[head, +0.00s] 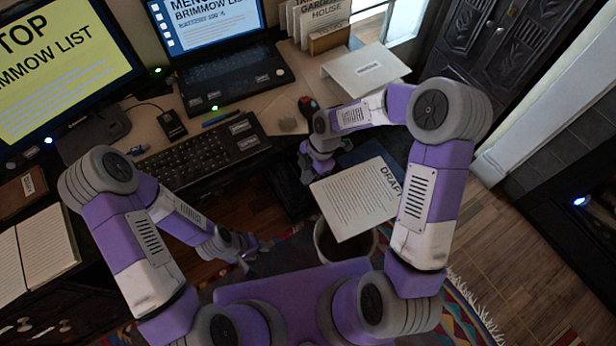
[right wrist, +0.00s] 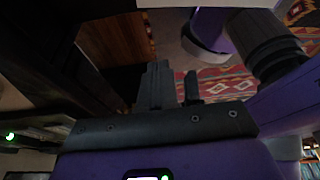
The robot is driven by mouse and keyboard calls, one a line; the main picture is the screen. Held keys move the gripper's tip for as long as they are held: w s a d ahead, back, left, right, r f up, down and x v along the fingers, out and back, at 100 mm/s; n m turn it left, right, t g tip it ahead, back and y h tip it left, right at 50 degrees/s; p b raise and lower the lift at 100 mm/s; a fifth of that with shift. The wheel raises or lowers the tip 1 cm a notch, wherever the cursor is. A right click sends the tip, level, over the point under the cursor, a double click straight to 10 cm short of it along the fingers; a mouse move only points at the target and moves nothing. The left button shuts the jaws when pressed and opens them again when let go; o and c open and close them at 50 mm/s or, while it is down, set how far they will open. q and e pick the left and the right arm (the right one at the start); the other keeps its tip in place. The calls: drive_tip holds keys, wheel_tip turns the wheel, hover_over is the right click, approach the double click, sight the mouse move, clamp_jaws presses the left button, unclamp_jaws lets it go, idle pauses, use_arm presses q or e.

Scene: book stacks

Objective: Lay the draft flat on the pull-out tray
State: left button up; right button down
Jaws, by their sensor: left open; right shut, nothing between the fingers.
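The draft (head: 352,202) is a white printed sheet marked DRAFT. In the head view it lies right of centre, tilted in the picture, over part of a round bin; what bears it I cannot tell. My right gripper (head: 312,170) is shut and empty, close to the sheet's upper left corner; its fingers (right wrist: 176,88) also show in the right wrist view. A dark surface (head: 288,190) left of the draft, below the desk edge, may be the pull-out tray, partly hidden by my right gripper. My left gripper (head: 250,250) is open and empty, low, left of the bin.
The round bin (head: 362,245) stands below the draft. The desk holds a keyboard (head: 195,148), a laptop (head: 235,82), a monitor (head: 55,70), a white folder (head: 365,70) and a file box (head: 328,38). An open notebook (head: 38,250) lies at left. Wooden floor is clear at right.

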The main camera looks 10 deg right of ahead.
sight(333, 179)
drive_tip(key=f+b, duration=0.3)
drive_tip(key=f, duration=0.6)
drive_tip(key=shift+d+f+b, duration=0.1)
drive_tip(key=shift+d+b, duration=0.1)
drive_tip(key=shift+b, duration=0.2)
drive_tip(key=shift+d, duration=0.25)
drive_tip(key=shift+w+d, duration=0.1)
drive_tip(key=w+d, duration=0.1)
drive_tip(key=d, duration=0.2)
drive_tip(key=w+d, duration=0.1)
drive_tip(key=d, duration=0.2)
drive_tip(key=w+d+p, duration=0.1)
drive_tip(key=d, duration=0.2)
drive_tip(key=shift+w+d, duration=0.2)
drive_tip(key=shift+w, duration=0.15)
drive_tip(key=shift+a, duration=0.15)
